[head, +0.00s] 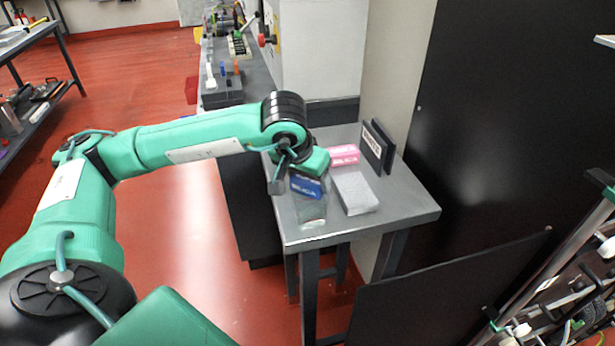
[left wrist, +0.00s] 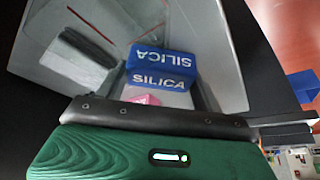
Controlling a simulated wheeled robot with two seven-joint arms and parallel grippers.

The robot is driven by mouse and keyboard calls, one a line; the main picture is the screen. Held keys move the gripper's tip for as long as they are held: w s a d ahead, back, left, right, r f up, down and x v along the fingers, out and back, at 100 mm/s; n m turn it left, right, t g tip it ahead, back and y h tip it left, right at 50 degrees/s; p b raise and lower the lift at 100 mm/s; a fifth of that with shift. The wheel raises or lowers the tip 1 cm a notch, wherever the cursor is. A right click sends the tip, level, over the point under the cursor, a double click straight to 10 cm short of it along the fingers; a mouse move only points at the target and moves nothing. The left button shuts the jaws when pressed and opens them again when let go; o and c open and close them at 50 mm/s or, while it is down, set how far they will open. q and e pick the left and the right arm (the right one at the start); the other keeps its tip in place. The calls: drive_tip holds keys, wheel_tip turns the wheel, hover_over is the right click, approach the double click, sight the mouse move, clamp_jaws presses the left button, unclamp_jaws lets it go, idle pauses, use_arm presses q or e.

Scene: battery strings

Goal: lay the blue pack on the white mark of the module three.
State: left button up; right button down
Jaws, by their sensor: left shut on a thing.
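The blue pack (head: 307,187), lettered "SILICA", is at the end of my left gripper (head: 305,172), above the near left part of the grey table. The gripper is shut on it; the fingertips are mostly hidden in the head view. The blue pack also shows in the left wrist view (left wrist: 160,68). A pale, see-through box-like shape (head: 313,211) shows just below the pack. I cannot tell whether they touch. A dark upright plate with a white label (head: 373,143) stands at the table's back; its lettering is too small to read. No white mark is clearly identifiable.
A pale grey block (head: 355,192) lies on the table (head: 408,210), right of the pack. Pink packs (head: 343,155) lie behind it. A dark panel (head: 450,290) stands in front of the table's right side. The table's right front corner is clear.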

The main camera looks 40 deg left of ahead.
use_arm(q)
drive_tip(key=shift+f, duration=0.1)
drive_tip(key=o, duration=0.7)
drive_tip(key=shift+o, duration=0.2)
use_arm(e)
drive_tip(key=shift+s+r, duration=0.1)
drive_tip(key=shift+s, duration=0.25)
use_arm(q)
drive_tip(key=shift+r, duration=0.2)
drive_tip(key=v, duration=1.2)
use_arm(e)
drive_tip(key=shift+w+f, duration=0.15)
drive_tip(key=shift+f, duration=0.4)
